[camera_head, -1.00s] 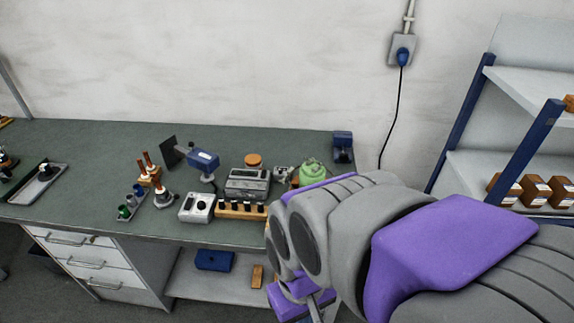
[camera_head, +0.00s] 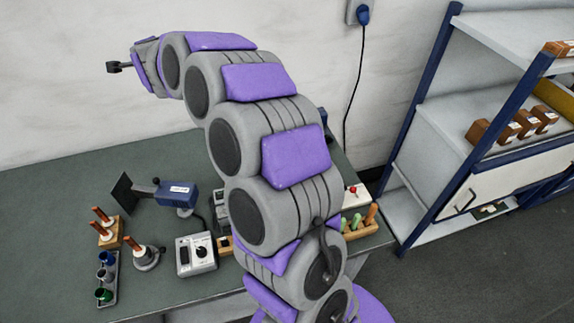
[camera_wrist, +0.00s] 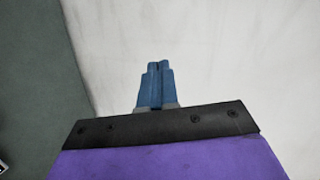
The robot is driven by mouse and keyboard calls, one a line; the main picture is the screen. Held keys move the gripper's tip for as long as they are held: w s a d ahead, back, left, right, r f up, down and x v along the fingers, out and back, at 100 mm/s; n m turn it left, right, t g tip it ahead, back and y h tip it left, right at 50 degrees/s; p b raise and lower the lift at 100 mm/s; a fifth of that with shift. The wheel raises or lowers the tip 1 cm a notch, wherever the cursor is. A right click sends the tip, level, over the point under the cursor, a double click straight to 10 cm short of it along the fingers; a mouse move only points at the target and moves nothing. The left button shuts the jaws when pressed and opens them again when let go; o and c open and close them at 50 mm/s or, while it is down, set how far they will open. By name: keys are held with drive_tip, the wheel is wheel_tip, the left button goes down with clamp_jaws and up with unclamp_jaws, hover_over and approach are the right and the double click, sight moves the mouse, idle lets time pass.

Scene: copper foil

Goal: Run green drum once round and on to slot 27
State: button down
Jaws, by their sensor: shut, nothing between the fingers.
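The green drum is not visible in the current views; my arm covers the right back of the bench in the head view. My gripper (camera_head: 113,67) is raised high at the upper left of the head view, in front of the wall and well above the bench. In the wrist view its blue fingers (camera_wrist: 157,68) are together and empty, with pale wall behind them. No slot numbers can be read.
The bench (camera_head: 60,225) carries a blue device with a dark plate (camera_head: 175,193), a grey box with a knob (camera_head: 196,254), a rack of small cups (camera_head: 106,278) and wooden-handled tools (camera_head: 360,222). A shelf unit (camera_head: 450,125) stands at right. The bench's left part is clear.

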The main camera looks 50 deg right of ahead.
drive_tip(key=s+d+f+m+g+h+p, duration=0.1)
drive_tip(key=s+d+f+m+g+h, duration=0.3)
drive_tip(key=d+f, duration=0.35)
drive_tip(key=s+d+f+m+g+h, duration=0.1)
drive_tip(key=s+d+f+m+g, duration=0.1)
drive_tip(key=d+f+m+g, duration=0.55)
drive_tip(key=s+d+f+m+g+y, duration=0.1)
drive_tip(key=s+f+m+g, duration=0.1)
drive_tip(key=s+f, duration=0.5)
drive_tip(key=s+d+f+m+g+y, duration=0.1)
drive_tip(key=s+f+m+g+y, duration=0.1)
drive_tip(key=s+f, duration=0.6)
drive_tip(key=s+d+f+m+g+y, duration=0.2)
drive_tip(key=s+f+g, duration=0.2)
drive_tip(key=s+f, duration=0.3)
drive_tip(key=shift+s+d+f+m, duration=0.1)
drive_tip(key=shift+s+f+m, duration=0.05)
drive_tip(key=shift+f, duration=0.65)
drive_tip(key=shift+s+f+m, duration=0.1)
drive_tip(key=shift+s+f, duration=0.05)
drive_tip(key=shift+f, duration=0.6)
drive_tip(key=shift+s+d, duration=0.2)
drive_tip(key=shift+d, duration=0.4)
drive_tip(key=shift+s+d, duration=0.15)
drive_tip(key=shift+d, duration=0.45)
drive_tip(key=shift+s+d, duration=0.25)
drive_tip(key=shift+d, duration=0.35)
